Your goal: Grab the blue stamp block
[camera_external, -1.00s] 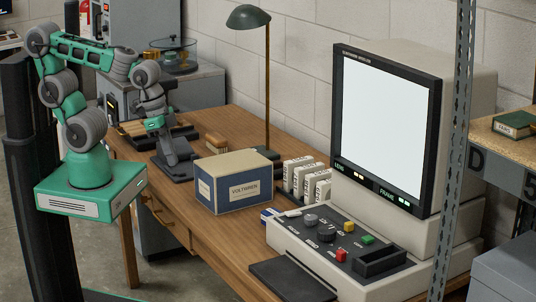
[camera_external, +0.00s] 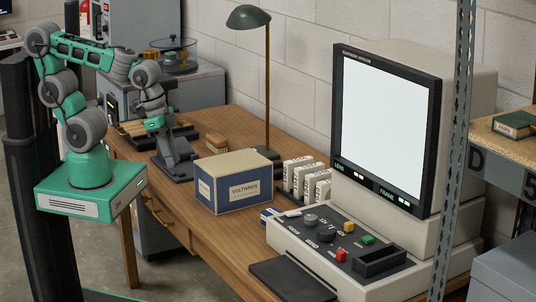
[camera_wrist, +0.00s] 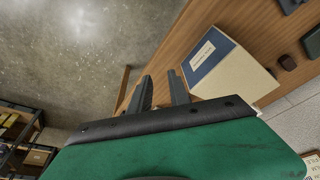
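My gripper (camera_external: 178,168) is over the far left part of the wooden desk, left of the cardboard box. In the wrist view its two dark fingers (camera_wrist: 160,76) stand apart with nothing between them, so it is open and empty. No blue stamp block can be made out for certain. A small blue and white item (camera_external: 268,214) lies beside the beige reader's left edge, partly hidden behind the cardboard box and reader; I cannot tell what it is. It is well away from my gripper.
The blue-labelled cardboard box (camera_external: 236,184), also in the wrist view (camera_wrist: 238,68), stands right of my gripper. A brown brush (camera_external: 216,143), a green lamp (camera_external: 248,17), white boxes (camera_external: 300,175) and the microfilm reader (camera_external: 385,120) share the desk (camera_external: 205,240).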

